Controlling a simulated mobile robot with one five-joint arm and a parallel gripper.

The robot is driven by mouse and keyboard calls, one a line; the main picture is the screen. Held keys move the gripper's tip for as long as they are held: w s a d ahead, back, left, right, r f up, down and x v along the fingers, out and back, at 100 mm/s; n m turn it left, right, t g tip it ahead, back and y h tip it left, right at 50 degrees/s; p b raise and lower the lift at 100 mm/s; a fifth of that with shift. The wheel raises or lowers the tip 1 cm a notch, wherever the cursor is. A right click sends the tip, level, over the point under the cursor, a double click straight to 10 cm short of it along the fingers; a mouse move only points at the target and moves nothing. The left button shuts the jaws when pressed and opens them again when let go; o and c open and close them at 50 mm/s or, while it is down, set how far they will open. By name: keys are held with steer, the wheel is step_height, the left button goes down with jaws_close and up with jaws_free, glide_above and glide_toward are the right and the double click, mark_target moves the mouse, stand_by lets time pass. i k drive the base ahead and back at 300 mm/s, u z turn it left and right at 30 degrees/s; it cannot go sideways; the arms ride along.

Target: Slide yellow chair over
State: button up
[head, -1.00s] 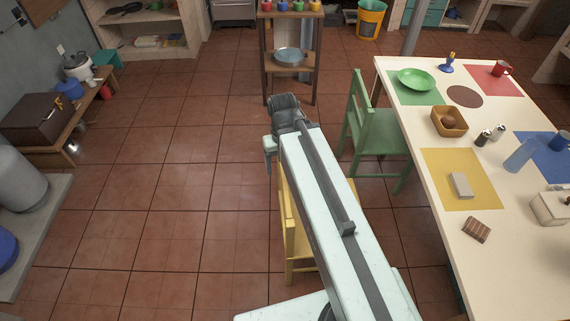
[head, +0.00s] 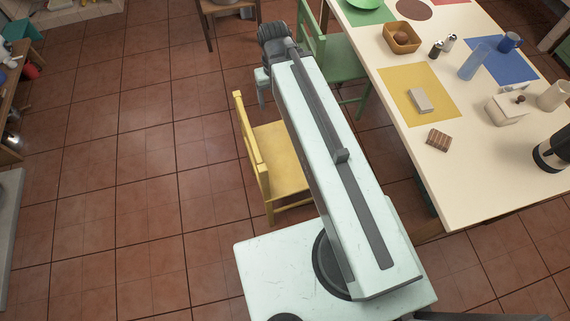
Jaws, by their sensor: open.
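The yellow chair (head: 281,158) stands upright on the tiled floor in the head view, left of the table (head: 462,195). Its backrest is on the left and its seat reaches right, toward the table. My arm hides the right part of the seat. My gripper (head: 262,88) is beyond the chair, above and slightly right of the backrest top in the picture. Its jaws are open and hold nothing. I cannot tell its height over the floor.
A green chair (head: 333,62) stands at the table just right of my gripper. A bench (head: 8,88) lines the left edge. The floor left of the yellow chair is clear. Dishes stand on the table.

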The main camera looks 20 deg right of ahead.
mark_target(273, 158)
steer(key=u, duration=0.25)
steer(key=k, duration=1.15)
steer(key=u, duration=1.4)
steer(key=i, duration=1.95)
steer(key=u, duration=0.4)
